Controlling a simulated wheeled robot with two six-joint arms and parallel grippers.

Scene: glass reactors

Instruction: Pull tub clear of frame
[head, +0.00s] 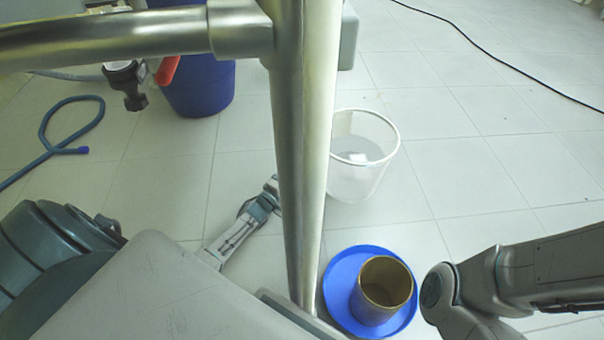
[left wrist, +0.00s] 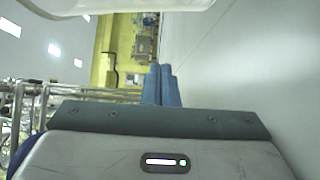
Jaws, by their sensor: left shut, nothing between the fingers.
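The white translucent tub (head: 372,183) stands upright on the tiled floor, with a pale patch inside. The metal frame's upright post (head: 303,130) crosses in front of its left edge. My left gripper (head: 275,190) is low, just left of the post, near the tub; the post may hide its tips. In the left wrist view its blue fingers (left wrist: 162,84) are together and empty. A pale curved edge (left wrist: 120,5) at the top there looks like the tub. Whether they touch cannot be told. My right arm enters from the right, its gripper out of view.
A blue dish (head: 340,312) holding a brass-coloured cylinder (head: 385,285) lies before the tub. A blue bucket (head: 200,85) stands behind the frame's horizontal bar (head: 110,38). A blue hose (head: 45,140) lies left, a black cable (head: 490,55) back right. Floor right of the tub is clear.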

